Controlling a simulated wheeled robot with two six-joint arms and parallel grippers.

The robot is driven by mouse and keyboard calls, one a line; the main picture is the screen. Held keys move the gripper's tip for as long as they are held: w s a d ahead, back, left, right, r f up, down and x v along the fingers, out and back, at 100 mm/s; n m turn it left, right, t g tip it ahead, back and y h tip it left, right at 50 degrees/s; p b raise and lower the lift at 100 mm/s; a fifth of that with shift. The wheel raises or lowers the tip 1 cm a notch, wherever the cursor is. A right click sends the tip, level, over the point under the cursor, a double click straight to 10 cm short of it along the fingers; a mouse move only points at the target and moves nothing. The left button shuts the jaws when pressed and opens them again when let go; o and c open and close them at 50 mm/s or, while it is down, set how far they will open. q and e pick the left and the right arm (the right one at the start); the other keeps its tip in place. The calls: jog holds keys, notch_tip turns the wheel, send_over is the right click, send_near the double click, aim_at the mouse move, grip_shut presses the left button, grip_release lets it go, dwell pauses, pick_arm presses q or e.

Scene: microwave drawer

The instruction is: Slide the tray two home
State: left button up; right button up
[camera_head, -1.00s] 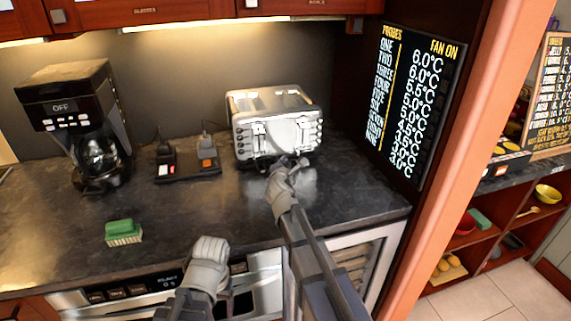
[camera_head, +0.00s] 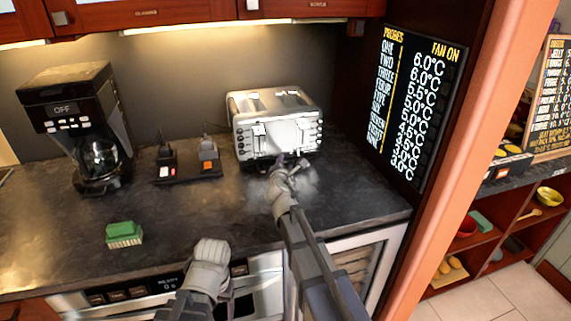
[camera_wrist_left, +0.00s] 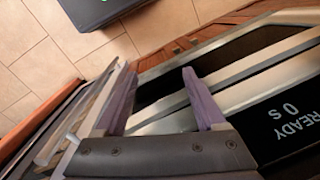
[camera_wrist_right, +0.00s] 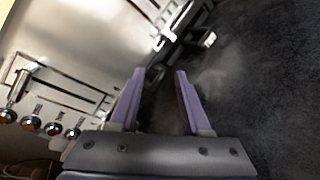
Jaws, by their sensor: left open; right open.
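A silver toaster (camera_head: 275,125) stands on the dark counter with levers and knobs on its front. My right gripper (camera_head: 293,163) is open, low in front of the toaster, by its base. In the right wrist view the open fingers (camera_wrist_right: 160,78) point along the toaster's front (camera_wrist_right: 85,60), near a dark and silver part (camera_wrist_right: 178,35) low on it. I see nothing held. I cannot tell which part is tray two. My left gripper (camera_head: 211,252) is at the counter's front edge, above the microwave drawer front (camera_head: 262,292). Its fingers (camera_wrist_left: 158,76) are open and empty in the left wrist view.
A coffee maker (camera_head: 85,125) stands at the back left. A small dark stand (camera_head: 187,175) with two upright pieces is left of the toaster. A green brush (camera_head: 124,233) lies on the front left counter. A probe board (camera_head: 413,110) stands right. The middle counter is clear.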

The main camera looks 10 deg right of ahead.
jog(key=p+v, duration=0.1)
jog(key=v, duration=0.6)
jog(key=shift+s+p, duration=0.1)
jog(key=shift+p, duration=0.2)
